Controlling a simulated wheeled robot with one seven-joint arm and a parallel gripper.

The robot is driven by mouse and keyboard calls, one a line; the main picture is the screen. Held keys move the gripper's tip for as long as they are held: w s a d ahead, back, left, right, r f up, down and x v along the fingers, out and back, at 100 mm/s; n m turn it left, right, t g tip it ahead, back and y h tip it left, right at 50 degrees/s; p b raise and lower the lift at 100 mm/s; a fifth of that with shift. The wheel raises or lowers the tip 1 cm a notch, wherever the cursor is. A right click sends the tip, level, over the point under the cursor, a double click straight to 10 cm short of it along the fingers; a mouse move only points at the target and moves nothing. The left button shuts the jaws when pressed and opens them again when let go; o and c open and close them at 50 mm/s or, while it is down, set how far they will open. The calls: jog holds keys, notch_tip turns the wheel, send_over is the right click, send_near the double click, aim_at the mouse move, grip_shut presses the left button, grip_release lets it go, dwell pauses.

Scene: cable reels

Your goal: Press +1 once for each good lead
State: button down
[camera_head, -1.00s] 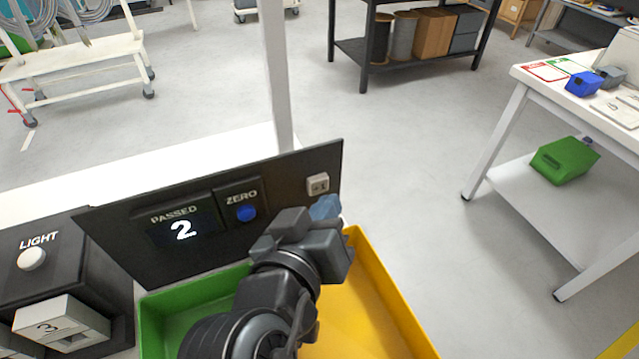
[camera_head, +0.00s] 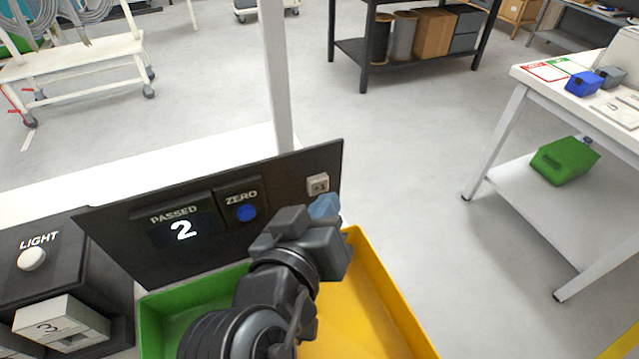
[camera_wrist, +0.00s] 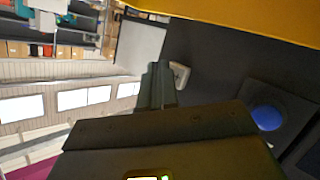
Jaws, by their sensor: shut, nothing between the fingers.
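The dark counter panel (camera_head: 110,225) stands upright on the white bench. Its display (camera_head: 182,230) labelled PASSED reads 2. The +1 button (camera_head: 318,184) is a small pale square at the panel's right end. The blue ZERO button (camera_head: 246,213) is left of it and also shows in the wrist view (camera_wrist: 267,118). My gripper (camera_head: 325,207) is shut and empty, with its bluish tip just below the +1 button in the head view. In the wrist view the fingers (camera_wrist: 157,85) end close beside the pale +1 button (camera_wrist: 180,74); I cannot tell whether they touch.
A green tray (camera_head: 150,318) and a yellow tray (camera_head: 395,305) lie below my arm. A black box with a LIGHT button (camera_head: 32,259) and a block marked 3 (camera_head: 50,322) is at left. A white table (camera_head: 540,85) stands at right across open floor.

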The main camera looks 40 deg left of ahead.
jog(key=shift+w+a, duration=0.1)
jog(key=shift+a, duration=0.15)
jog(key=shift+w+a, duration=0.15)
jog(key=shift+a, duration=0.25)
dwell(0.7)
dwell(0.3)
jog(key=shift+s+d, duration=0.35)
jog(key=shift+d, duration=0.45)
jog(key=shift+s+d+p, duration=0.25)
jog(key=shift+s+d, duration=0.05)
jog(key=shift+d, duration=0.45)
jog(key=shift+s+d+p, duration=0.25)
jog(key=shift+s+d, duration=0.1)
jog(key=shift+d, duration=0.45)
jog(key=shift+s+d+p, duration=0.25)
jog(key=shift+s+d, duration=0.05)
jog(key=shift+d, duration=0.45)
